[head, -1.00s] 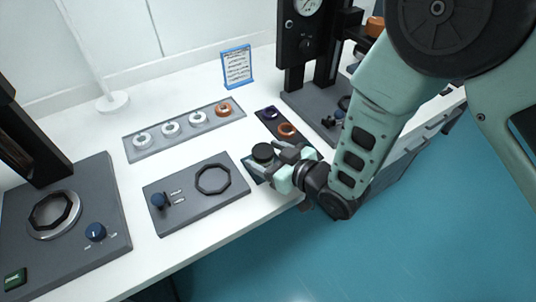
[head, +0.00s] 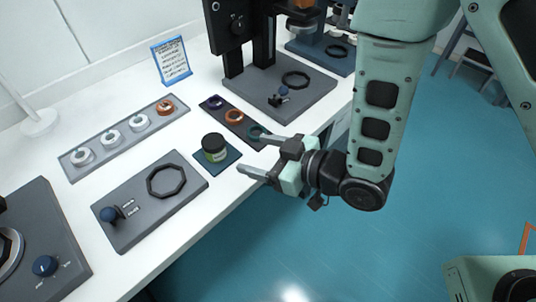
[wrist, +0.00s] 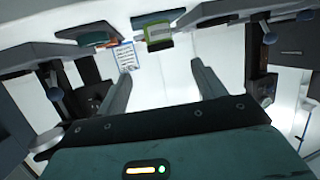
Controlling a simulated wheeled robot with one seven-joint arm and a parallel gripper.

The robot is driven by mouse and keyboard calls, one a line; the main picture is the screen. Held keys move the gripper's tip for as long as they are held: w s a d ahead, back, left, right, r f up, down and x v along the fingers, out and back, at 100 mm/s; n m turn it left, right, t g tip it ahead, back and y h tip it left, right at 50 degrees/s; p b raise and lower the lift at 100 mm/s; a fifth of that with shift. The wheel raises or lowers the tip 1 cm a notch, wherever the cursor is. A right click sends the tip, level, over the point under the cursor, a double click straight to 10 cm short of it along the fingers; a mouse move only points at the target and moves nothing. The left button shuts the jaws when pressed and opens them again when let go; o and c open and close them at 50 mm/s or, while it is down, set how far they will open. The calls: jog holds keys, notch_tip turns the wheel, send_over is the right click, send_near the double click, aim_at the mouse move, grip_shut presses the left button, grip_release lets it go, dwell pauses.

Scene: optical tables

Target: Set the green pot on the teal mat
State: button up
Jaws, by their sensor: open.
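The green pot (head: 215,148), with a black lid and a pale label, stands upright on the small teal mat (head: 229,161) near the table's front edge. My gripper (head: 252,154) is open and empty to the right of the pot, apart from it, with its fingers pointing left toward it. In the wrist view the green pot (wrist: 158,36) shows at the top, beyond the open fingers. The part of the mat behind the pot is hidden.
A dark tray with colored rings (head: 234,117) lies behind the mat. A grey plate with an octagonal ring (head: 150,200) lies to the left. A grey tray of rings (head: 75,171) and a blue-framed sign (head: 172,61) are farther back. A black stand (head: 275,90) rises behind.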

jog(key=shift+s+d+r, duration=0.1)
jog(key=shift+d, duration=0.05)
jog(key=d+r+m+g+h, duration=0.25)
jog(key=d+r+h, duration=0.25)
jog(key=d+h, duration=0.3)
jog(key=s+d+r+m+g+h, duration=0.2)
jog(key=s+d+r+g+h, duration=0.2)
jog(key=s+d, duration=0.5)
jog(key=s+r, duration=0.2)
jog(key=s, duration=0.1)
jog(key=shift+s+d+m+h, duration=0.15)
jog(key=shift+d+m+h, duration=0.15)
jog(key=shift+d+m, duration=0.05)
jog(key=shift+r, duration=0.1)
